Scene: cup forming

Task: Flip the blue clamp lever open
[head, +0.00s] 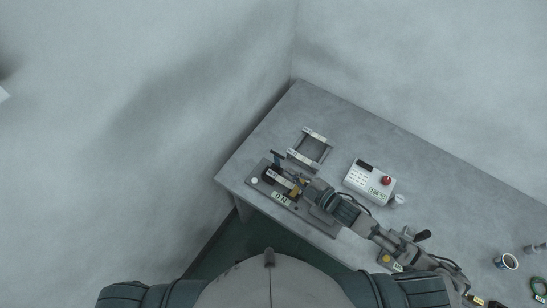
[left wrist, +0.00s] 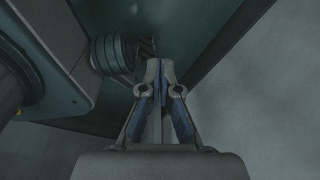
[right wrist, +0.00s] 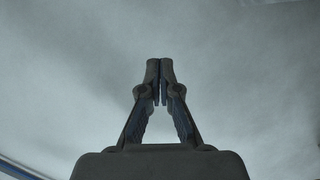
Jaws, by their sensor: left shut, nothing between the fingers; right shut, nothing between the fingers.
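The clamp fixture (head: 290,204), a grey plate with a black block and an "ON" label, sits at the table's near left corner. A small dark bluish bar (head: 277,157), which looks like the clamp lever, sticks up at its back; its exact pose is too small to tell. My right gripper (head: 300,187) reaches over the fixture from the right, a little right of the bar and apart from it. In the right wrist view its fingers (right wrist: 160,66) are shut and empty against a pale wall. My left gripper (left wrist: 160,70) is shut and empty, seen only in the left wrist view.
A grey frame (head: 325,150) lies behind the fixture. A white control box (head: 359,184) with a red button stands to the right. A cup (head: 507,262) and a green ring (head: 539,289) are at the far right. The table's back middle (head: 420,160) is clear.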

